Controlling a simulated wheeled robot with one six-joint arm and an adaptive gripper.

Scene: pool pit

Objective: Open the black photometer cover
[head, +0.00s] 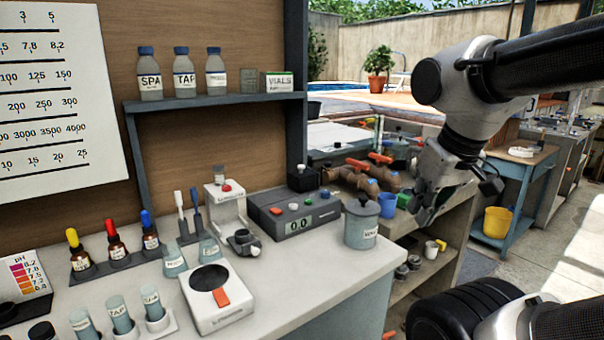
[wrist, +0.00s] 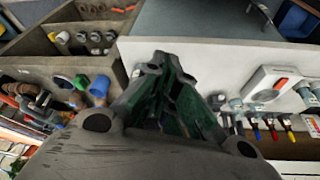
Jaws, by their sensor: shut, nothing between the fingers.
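A white photometer (head: 213,312) sits on the pale counter near its front edge. Its round black cover (head: 208,278) lies flat on top, with an orange tab (head: 221,297) at the front edge. The photometer also shows at the right of the wrist view (wrist: 270,88), with its orange tab (wrist: 281,83). My gripper (head: 425,212) is well to the right of the photometer, beyond the counter's end and above a lower shelf unit. It is shut and empty. In the wrist view the fingers (wrist: 165,70) point away from the photometer.
A grey lidded canister (head: 361,225) and a grey meter (head: 293,216) stand between my gripper and the photometer. Dropper bottles (head: 115,246) and sample vials (head: 120,313) stand left of the photometer. A blue cup (head: 387,205) is near my gripper. Counter space right of the photometer is clear.

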